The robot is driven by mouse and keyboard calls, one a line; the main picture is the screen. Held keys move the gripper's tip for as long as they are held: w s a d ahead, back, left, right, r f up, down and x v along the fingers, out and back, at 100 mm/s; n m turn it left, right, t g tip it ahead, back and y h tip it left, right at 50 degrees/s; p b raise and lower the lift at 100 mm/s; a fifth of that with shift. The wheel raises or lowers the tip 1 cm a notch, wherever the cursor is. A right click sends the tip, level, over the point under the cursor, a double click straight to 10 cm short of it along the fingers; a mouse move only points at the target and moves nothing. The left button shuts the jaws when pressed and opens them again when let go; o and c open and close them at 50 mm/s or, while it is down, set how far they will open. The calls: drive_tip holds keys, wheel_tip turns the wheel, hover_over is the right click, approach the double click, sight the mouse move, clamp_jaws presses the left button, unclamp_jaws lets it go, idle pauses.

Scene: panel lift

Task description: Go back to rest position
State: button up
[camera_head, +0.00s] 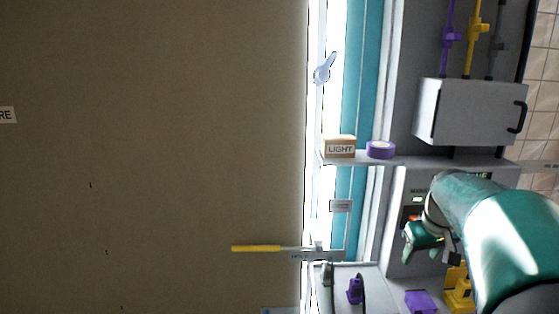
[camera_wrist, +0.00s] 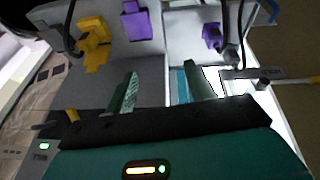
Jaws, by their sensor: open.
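My gripper (camera_head: 424,243) is at the lower right of the head view, in front of the grey panel (camera_head: 397,250). My green arm hides part of the panel behind it. In the wrist view my gripper (camera_wrist: 160,86) has its two green fingers spread apart, with nothing between them. Beyond the fingers are a yellow fitting (camera_wrist: 92,42), a purple block (camera_wrist: 136,20) and a purple plug (camera_wrist: 212,36). The fingers appear apart from all of these.
A large brown wall (camera_head: 150,150) fills the left. A yellow-handled lever (camera_head: 256,249) sticks out leftward near the panel. A shelf holds a LIGHT box (camera_head: 340,147) and a purple roll (camera_head: 380,150). A grey cabinet (camera_head: 465,112) stands above my arm.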

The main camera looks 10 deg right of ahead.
drive_tip(key=s+a+r, duration=0.1)
drive_tip(key=s+a, duration=0.1)
drive_tip(key=a, duration=0.7)
drive_tip(key=s+a, duration=0.2)
drive_tip(key=a, duration=0.8)
drive_tip(key=s+a+f+n+t+y, duration=0.1)
drive_tip(key=s+a+f+t, duration=0.1)
drive_tip(key=s+a, duration=0.8)
drive_tip(key=shift+a+f+y, duration=0.25)
drive_tip(key=shift+f+y, duration=0.05)
drive_tip(key=shift+f, duration=0.25)
